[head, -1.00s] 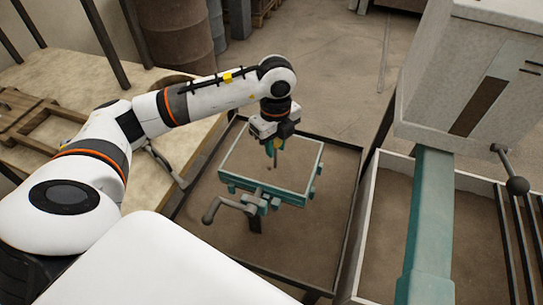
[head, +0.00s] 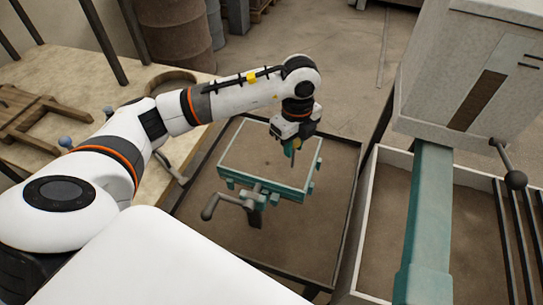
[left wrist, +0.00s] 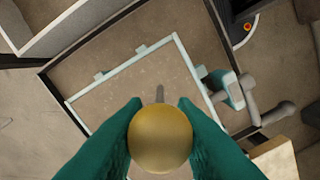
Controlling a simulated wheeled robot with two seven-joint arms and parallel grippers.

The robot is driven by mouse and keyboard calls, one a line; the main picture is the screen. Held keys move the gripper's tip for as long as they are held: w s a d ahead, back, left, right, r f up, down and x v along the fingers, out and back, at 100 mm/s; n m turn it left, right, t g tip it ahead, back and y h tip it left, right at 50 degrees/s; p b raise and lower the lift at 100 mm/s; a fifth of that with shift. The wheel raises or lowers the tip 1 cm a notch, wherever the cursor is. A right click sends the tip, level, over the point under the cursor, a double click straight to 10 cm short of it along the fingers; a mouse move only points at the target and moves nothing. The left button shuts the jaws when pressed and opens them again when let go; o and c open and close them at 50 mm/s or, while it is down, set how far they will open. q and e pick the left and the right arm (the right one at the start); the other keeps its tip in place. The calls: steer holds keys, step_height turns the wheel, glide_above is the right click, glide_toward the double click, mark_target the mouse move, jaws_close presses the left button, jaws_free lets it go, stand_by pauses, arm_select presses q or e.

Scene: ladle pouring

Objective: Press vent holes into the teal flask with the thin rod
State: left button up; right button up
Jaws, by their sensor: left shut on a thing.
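The teal flask (head: 262,185) is a rectangular frame filled with brown sand, in the middle of the head view. Its pale rim (left wrist: 122,68) shows in the left wrist view. A small dark spot marks the sand near the middle. My left gripper (head: 294,143) is over the flask's right part, its green fingers shut on the thin rod (left wrist: 160,94). The rod's round golden knob faces the wrist camera, and its grey shaft points down towards the sand. I cannot tell whether the tip touches the sand. My right gripper is not in view.
A grey crank handle (head: 222,201) sticks out at the flask's near left side. The flask stands over a dark-edged sand tray (head: 315,225). A light workbench (head: 90,90) with a wooden frame is at left. A teal beam (head: 428,220) and grey box (head: 470,80) stand at right.

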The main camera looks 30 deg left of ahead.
arm_select(q)
steer(key=shift+f+b, duration=0.8)
steer(key=shift+f, duration=0.3)
steer(key=shift+r+p, duration=0.95)
steer(key=shift+r, duration=0.3)
steer(key=shift+w+a+f+b, duration=0.1)
steer(key=shift+w+b, duration=0.25)
steer(key=shift+w, duration=0.1)
steer(key=w+a+b, duration=0.2)
steer(key=w, duration=0.6)
steer(key=shift+b, duration=0.3)
